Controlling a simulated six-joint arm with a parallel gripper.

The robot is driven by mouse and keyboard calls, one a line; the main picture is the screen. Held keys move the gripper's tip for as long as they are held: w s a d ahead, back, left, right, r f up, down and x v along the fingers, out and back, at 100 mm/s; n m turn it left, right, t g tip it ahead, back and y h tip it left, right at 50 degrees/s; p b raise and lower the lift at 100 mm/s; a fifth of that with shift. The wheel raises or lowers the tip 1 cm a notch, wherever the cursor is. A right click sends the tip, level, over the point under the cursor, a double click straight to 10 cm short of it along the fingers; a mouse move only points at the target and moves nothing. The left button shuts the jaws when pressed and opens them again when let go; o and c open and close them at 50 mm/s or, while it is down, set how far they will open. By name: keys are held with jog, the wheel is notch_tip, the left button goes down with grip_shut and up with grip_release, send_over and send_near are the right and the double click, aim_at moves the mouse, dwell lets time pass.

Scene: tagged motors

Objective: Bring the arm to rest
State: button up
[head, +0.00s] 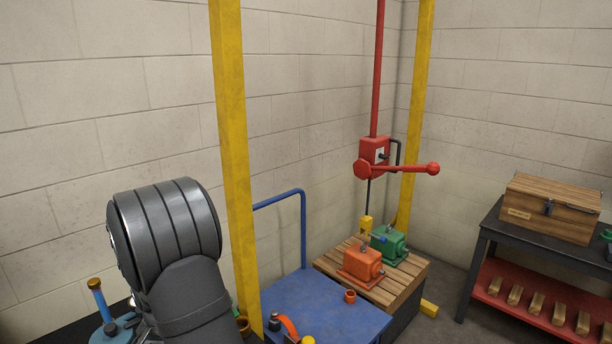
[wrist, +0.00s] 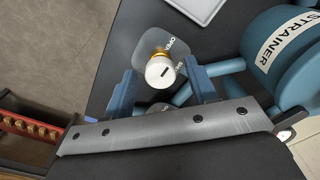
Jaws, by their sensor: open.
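My arm (head: 165,240) fills the lower left of the head view as a thick dark-grey link with a rounded, ribbed joint. The gripper end does not show there. In the wrist view my gripper (wrist: 163,86) is open, with two blue fingers spread apart. A white round knob (wrist: 160,72) with a dark slot and a brass collar shows between the fingers, apart from both in the picture. I cannot tell how far below the fingertips it is. Behind it is a grey plate (wrist: 140,50) lettered OPEN, with a second label partly hidden.
A blue cylinder labelled STRAINER (wrist: 285,55) lies close right of the fingers. In the head view, a yellow post (head: 232,150) stands beside my arm. A blue cart (head: 330,308), a pallet with orange (head: 360,264) and green motors (head: 389,243), and a red hoist (head: 374,152) are farther right.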

jog(key=m, duration=0.4)
jog(key=shift+r, duration=0.15)
jog(key=m, duration=0.4)
jog(key=shift+m, duration=0.3)
jog(key=m, duration=0.8)
dwell(0.5)
jog(key=n, duration=0.9)
dwell(0.4)
